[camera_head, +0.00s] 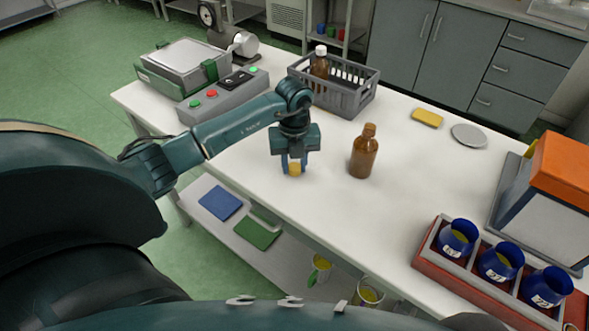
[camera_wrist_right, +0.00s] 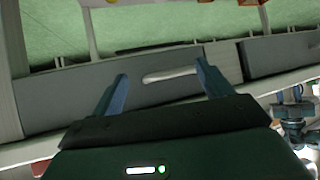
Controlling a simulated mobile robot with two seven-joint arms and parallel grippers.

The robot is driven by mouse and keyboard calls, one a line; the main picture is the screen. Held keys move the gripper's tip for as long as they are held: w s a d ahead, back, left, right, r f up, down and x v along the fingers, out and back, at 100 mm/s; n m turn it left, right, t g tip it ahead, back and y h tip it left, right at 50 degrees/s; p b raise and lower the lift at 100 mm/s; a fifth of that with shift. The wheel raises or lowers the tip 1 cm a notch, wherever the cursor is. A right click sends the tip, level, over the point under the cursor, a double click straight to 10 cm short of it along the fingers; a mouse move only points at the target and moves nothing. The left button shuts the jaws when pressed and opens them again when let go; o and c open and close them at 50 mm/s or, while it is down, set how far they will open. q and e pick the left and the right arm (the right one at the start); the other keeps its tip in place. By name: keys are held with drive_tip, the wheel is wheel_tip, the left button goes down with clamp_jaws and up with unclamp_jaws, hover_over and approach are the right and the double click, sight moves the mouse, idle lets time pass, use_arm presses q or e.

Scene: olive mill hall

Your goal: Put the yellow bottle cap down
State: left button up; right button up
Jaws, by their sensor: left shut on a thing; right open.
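My left gripper (camera_head: 294,167) is shut on the yellow bottle cap (camera_head: 295,170). It holds the cap at or just above the white table top (camera_head: 240,163); I cannot tell whether the cap touches it. A brown bottle (camera_head: 363,152) stands upright to the right of the cap, apart from it. My right gripper (camera_wrist_right: 160,82) shows in the right wrist view, open and with nothing between its fingers. The right gripper is not visible in the head view.
A grey crate (camera_head: 352,98) holding a white-capped brown bottle (camera_head: 320,62) stands behind. A control box (camera_head: 222,97) is at the back left. A yellow sponge-like block (camera_head: 427,117) and a grey disc (camera_head: 468,135) lie at right. A red rack (camera_head: 428,250) holds blue cups.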

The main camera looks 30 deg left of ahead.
sight(295, 166)
use_arm(q)
drive_tip(key=shift+f, duration=0.15)
drive_tip(key=o, duration=1.1)
use_arm(e)
drive_tip(key=shift+r, duration=0.1)
use_arm(q)
wheel_tip(295, 166, up, 6)
drive_tip(key=p, duration=0.4)
drive_tip(key=shift+w+p, duration=0.1)
drive_tip(key=shift+p, duration=0.2)
drive_tip(key=shift+r+b, duration=0.35)
drive_tip(key=shift+r, duration=0.15)
wheel_tip(295, 166, up, 5)
drive_tip(key=shift+r, duration=0.15)
use_arm(e)
drive_tip(key=shift+s+d+r+g, duration=0.2)
drive_tip(key=shift+d+r+g, duration=0.15)
drive_tip(key=shift+r, duration=0.1)
